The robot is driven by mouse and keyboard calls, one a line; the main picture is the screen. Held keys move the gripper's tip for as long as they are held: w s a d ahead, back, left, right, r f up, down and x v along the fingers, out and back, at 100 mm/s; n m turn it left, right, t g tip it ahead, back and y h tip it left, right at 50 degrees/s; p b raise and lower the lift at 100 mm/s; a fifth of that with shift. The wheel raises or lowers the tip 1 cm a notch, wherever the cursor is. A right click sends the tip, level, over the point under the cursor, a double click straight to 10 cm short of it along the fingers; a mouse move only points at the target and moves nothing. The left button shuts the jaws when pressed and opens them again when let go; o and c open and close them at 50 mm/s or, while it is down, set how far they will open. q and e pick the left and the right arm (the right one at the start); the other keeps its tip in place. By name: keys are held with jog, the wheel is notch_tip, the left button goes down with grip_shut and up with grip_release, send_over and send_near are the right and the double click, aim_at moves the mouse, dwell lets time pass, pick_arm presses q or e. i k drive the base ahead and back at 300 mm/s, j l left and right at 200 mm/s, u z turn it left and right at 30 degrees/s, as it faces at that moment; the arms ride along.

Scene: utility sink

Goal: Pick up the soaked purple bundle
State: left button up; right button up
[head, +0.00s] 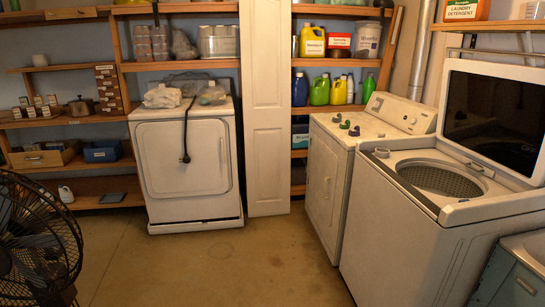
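Several small bundles lie on the white front-loading machine (335,172) at the right of centre in the head view. One at the near end of the group looks purple or blue-violet, the small bundle (355,131). Greenish small bundles (337,117) lie just behind it. They are too small to tell whether any is soaked. Neither of my grippers is in view, and no arm shows near these things.
An open top-loading washer (400,215) stands at right, its lid (495,115) raised. A grey-blue cabinet or basin (520,275) is cut off at bottom right. A black fan (35,240) stands at left. The middle floor (205,265) is clear.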

aim_at(355, 132)
jog(key=i+z, duration=0.1)
jog(key=i, duration=1.05)
jog(key=i+z, duration=0.1)
jog(key=i, duration=1)
jog(key=i+z, duration=0.2)
jog(key=i, duration=0.25)
jog(key=i+z, duration=0.25)
jog(key=i, duration=0.2)
jog(key=i+j+z, duration=0.2)
jog(key=i, duration=0.25)
jog(key=i+j+z, duration=0.2)
jog(key=i, duration=0.2)
jog(key=i+j+z, duration=0.25)
jog(key=i, duration=0.2)
